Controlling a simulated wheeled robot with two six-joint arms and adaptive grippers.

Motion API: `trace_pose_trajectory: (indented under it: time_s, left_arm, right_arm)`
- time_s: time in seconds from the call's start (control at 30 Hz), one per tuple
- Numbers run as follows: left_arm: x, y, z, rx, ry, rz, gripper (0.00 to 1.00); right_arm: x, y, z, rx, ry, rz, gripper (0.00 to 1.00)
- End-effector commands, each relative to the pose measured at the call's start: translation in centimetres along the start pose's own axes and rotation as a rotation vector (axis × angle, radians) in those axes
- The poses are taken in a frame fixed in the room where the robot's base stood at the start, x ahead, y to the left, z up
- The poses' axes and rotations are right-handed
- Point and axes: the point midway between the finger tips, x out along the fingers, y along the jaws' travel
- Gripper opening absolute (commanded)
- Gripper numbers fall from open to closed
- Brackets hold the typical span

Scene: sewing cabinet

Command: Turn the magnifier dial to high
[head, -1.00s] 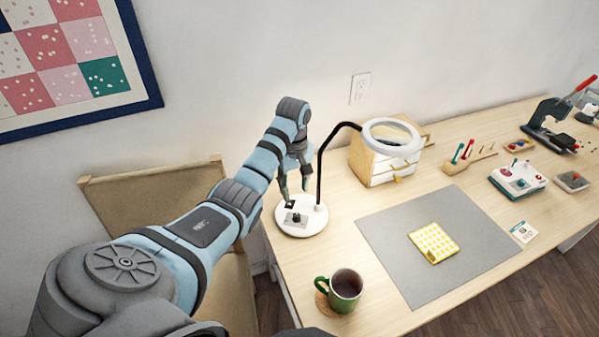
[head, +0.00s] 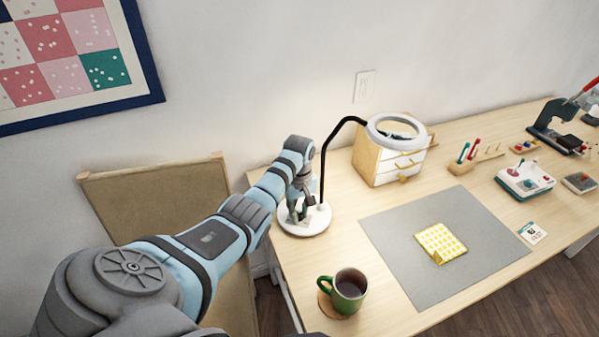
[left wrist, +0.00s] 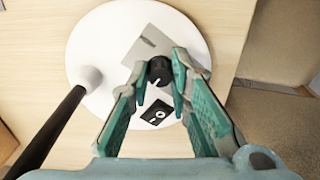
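The magnifier lamp has a round white base (head: 318,222), a black curved neck (head: 326,160) and a white ring head (head: 374,139). In the left wrist view, its dark dial (left wrist: 158,70) sits on a grey plate (left wrist: 147,44), with a small white mark on its near side. A black label with a white symbol (left wrist: 158,113) lies nearer the camera. My left gripper (head: 300,213) is low over the base. In the left wrist view its teal fingers (left wrist: 159,68) are apart, one on each side of the dial; I cannot tell whether they touch it. My right gripper is not in view.
A green mug (head: 346,292) stands on a coaster at the table's front. A grey mat (head: 395,250) holds a yellow checked cloth (head: 440,242). A small drawer box (head: 378,165) stands behind the lamp.

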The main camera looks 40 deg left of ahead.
Motion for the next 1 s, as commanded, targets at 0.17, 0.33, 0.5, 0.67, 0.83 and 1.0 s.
trace_pose_trajectory:
  time_s: [0.17, 0.33, 0.5, 0.67, 0.83, 1.0]
  left_arm:
    - [0.0, 0.0, 0.0, 0.002, 0.001, 0.0, 0.0]
    - [-0.1, 0.0, 0.0, 0.027, 0.001, -0.001, 0.0]
    - [-0.2, 0.0, 0.0, 0.096, 0.001, -0.001, 0.0]
    - [-0.3, 0.0, 0.0, 0.206, 0.0, -0.001, 0.0]
    - [-0.3, 0.0, 0.0, 0.356, 0.0, 0.0, 0.0]
    - [-0.2, -0.1, 0.0, 0.519, 0.0, 0.0, 0.0]
  right_arm:
    - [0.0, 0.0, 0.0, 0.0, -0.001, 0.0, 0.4]
    - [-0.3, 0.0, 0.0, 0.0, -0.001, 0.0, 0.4]
    - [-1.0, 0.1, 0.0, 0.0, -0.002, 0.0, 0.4]
    - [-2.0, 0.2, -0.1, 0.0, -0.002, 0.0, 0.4]
    - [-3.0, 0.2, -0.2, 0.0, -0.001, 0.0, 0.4]
    - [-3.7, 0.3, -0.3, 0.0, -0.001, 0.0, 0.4]
